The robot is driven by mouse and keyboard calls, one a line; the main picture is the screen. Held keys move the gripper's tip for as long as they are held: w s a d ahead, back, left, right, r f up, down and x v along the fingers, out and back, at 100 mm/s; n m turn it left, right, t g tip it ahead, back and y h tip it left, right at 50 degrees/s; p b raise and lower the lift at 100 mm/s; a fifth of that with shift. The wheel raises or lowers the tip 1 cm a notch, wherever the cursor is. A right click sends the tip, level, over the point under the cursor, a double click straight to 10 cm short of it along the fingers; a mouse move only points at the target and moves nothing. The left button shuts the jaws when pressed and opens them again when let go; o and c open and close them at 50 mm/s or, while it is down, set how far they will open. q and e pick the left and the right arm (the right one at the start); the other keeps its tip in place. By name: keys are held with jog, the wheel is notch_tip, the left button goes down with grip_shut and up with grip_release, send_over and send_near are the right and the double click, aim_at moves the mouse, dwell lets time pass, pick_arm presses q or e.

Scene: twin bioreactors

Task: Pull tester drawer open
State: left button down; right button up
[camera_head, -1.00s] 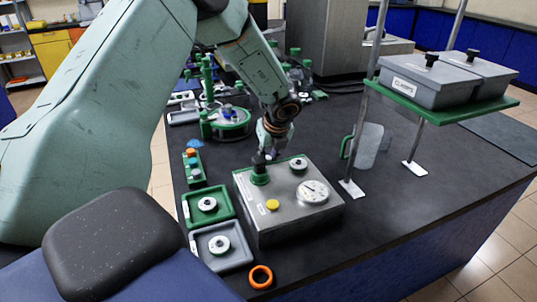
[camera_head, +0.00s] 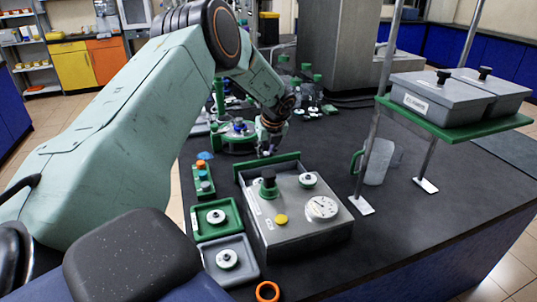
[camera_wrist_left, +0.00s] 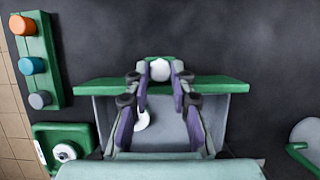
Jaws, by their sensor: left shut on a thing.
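The tester (camera_head: 295,235) is a grey metal box with a green knob, a yellow button and a dial on top. Its drawer has a green front (camera_head: 285,161) that stands out from the far side of the box. In the left wrist view the drawer front (camera_wrist_left: 95,88) is apart from the box, with the grey drawer interior (camera_wrist_left: 112,112) showing and a white piece (camera_wrist_left: 142,120) partly visible inside. My left gripper (camera_head: 268,150) is shut on the drawer's pale handle (camera_wrist_left: 158,70) at the front's middle. My right gripper is not in view.
Green (camera_head: 236,213) and grey (camera_head: 243,271) trays with round pieces sit left of the tester. A button strip (camera_head: 202,180) stands behind them. An orange ring (camera_head: 267,291) lies at the front. A rack with grey bins (camera_head: 440,97) and a jug (camera_head: 376,165) stand right.

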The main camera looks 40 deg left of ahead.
pick_arm(q)
jog(key=shift+f, duration=0.1)
jog(key=c, duration=1.1)
grip_release()
jog(key=shift+c, duration=0.2)
jog(key=v, duration=1.2)
